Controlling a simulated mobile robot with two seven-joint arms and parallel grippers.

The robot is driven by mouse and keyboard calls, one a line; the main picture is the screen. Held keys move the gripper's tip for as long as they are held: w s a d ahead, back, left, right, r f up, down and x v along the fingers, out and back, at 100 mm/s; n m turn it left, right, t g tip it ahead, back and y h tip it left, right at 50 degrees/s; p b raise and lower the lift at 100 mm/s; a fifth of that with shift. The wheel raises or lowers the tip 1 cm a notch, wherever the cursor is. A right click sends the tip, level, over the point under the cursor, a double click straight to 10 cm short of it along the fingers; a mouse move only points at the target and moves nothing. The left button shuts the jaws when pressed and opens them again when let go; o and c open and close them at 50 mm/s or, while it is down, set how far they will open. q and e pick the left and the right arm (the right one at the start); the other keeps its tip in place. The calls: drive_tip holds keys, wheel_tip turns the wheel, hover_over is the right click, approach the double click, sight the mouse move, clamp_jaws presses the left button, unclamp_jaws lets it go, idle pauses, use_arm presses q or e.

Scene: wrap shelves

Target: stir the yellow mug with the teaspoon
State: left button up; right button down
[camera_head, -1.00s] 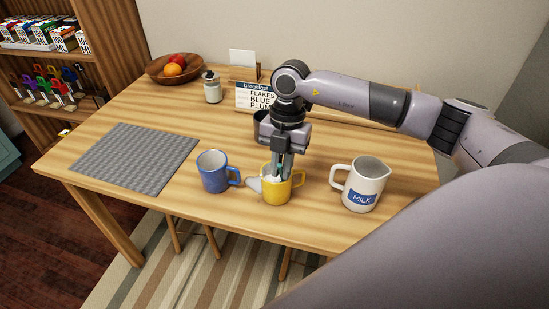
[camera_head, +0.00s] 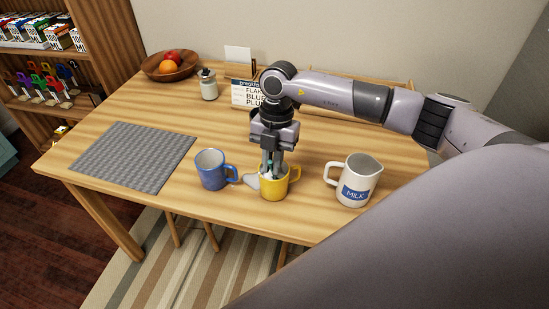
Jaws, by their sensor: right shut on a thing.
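The yellow mug (camera_head: 274,188) stands upright near the front edge of the wooden table. My right gripper (camera_head: 274,170) points down with its fingertips at the mug's mouth, shut on the teaspoon. The teaspoon is mostly hidden by the fingers and the mug wall. Something pale shows inside the mug, too small to make out. A small pale grey piece (camera_head: 251,181) lies against the mug's left side; I cannot tell what it is. My left gripper is not in view.
A blue mug (camera_head: 211,172) stands close on the left, a white milk jug (camera_head: 355,185) on the right. A dark container behind my gripper is partly hidden.

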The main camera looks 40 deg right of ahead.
idle(0.3)
drive_tip(key=r+p, duration=0.1)
drive_tip(key=a+r+p, duration=0.1)
drive_tip(key=shift+s+r+p, duration=0.35)
drive_tip(key=shift+s, duration=0.05)
drive_tip(key=shift+s+a+r+p, duration=0.15)
drive_tip(key=shift+r, duration=0.3)
drive_tip(key=shift+s+a+r+p, duration=0.1)
drive_tip(key=shift+r+p, duration=0.05)
drive_tip(key=shift+r, duration=0.3)
drive_tip(key=shift+s+a+r, duration=0.2)
drive_tip(key=shift+a+r, duration=0.05)
drive_tip(key=shift+r, duration=0.45)
drive_tip(key=shift+s+a+r, duration=0.2)
drive_tip(key=shift+a+r, duration=0.05)
drive_tip(key=shift+r, duration=0.5)
drive_tip(key=shift+s+a+r, duration=0.2)
drive_tip(key=shift+a+r, duration=0.05)
drive_tip(key=shift+r, duration=0.45)
wheel_tip(320, 180, up, 5)
hover_over(269, 164)
drive_tip(key=s+a, duration=0.1)
drive_tip(key=shift+s+d, duration=0.1)
